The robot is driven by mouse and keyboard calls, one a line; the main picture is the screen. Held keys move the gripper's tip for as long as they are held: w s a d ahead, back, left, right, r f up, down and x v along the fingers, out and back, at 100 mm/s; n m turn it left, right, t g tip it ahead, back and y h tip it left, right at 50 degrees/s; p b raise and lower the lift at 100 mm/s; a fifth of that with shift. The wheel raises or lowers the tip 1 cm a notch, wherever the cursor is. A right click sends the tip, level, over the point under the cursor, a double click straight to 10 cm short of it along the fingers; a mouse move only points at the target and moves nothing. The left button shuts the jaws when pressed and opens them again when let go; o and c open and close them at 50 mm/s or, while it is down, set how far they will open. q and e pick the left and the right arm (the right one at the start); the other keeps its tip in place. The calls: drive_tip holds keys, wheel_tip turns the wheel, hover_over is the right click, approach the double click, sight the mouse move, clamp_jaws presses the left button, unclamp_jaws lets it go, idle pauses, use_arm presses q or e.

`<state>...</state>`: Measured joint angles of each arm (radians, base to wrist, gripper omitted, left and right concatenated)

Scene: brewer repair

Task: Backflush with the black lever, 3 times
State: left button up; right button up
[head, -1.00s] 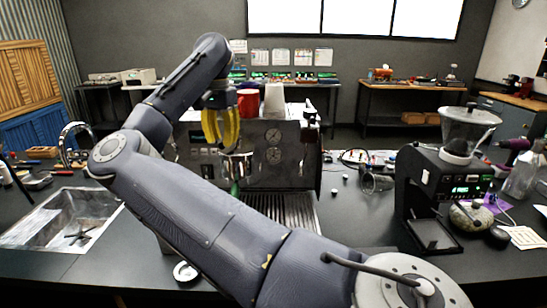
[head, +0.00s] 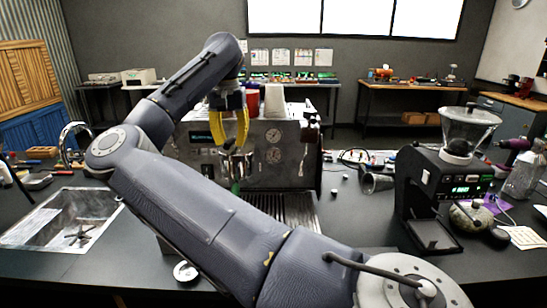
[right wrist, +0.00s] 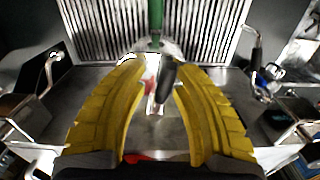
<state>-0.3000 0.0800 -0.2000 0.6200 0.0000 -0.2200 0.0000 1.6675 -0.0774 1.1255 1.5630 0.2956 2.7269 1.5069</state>
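The espresso machine (head: 290,160) stands on the black counter in the middle of the head view. My right gripper (head: 230,147) hangs in front of its upper left front, with its yellow fingers pointing down. In the right wrist view the fingers (right wrist: 160,72) are open and spread apart. A black lever (right wrist: 167,80) shows between the fingertips, closer to the right-hand finger; contact cannot be told. A green handle (right wrist: 156,18) lies beyond it, and also shows below the gripper in the head view (head: 235,186). My left gripper is not in view.
White cups (head: 275,100) and a red cup stand on top of the machine, close to my gripper. A grinder (head: 448,185) stands at the right and a sink (head: 72,218) at the left. A drip grate (head: 292,208) lies below the machine's front.

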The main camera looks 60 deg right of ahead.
drive_tip(key=shift+s+d+n, duration=0.45)
drive_tip(key=shift+s+n, duration=0.25)
drive_tip(key=shift+n, duration=0.4)
drive_tip(key=shift+s+d+n, duration=0.35)
drive_tip(key=shift+n, duration=0.35)
drive_tip(key=shift+s+d+n, duration=0.3)
drive_tip(key=shift+d+n, duration=0.05)
drive_tip(key=shift+n, duration=0.35)
drive_tip(key=o, duration=0.5)
drive_tip(key=shift+r, duration=0.1)
wheel_tip(320, 180, up, 7)
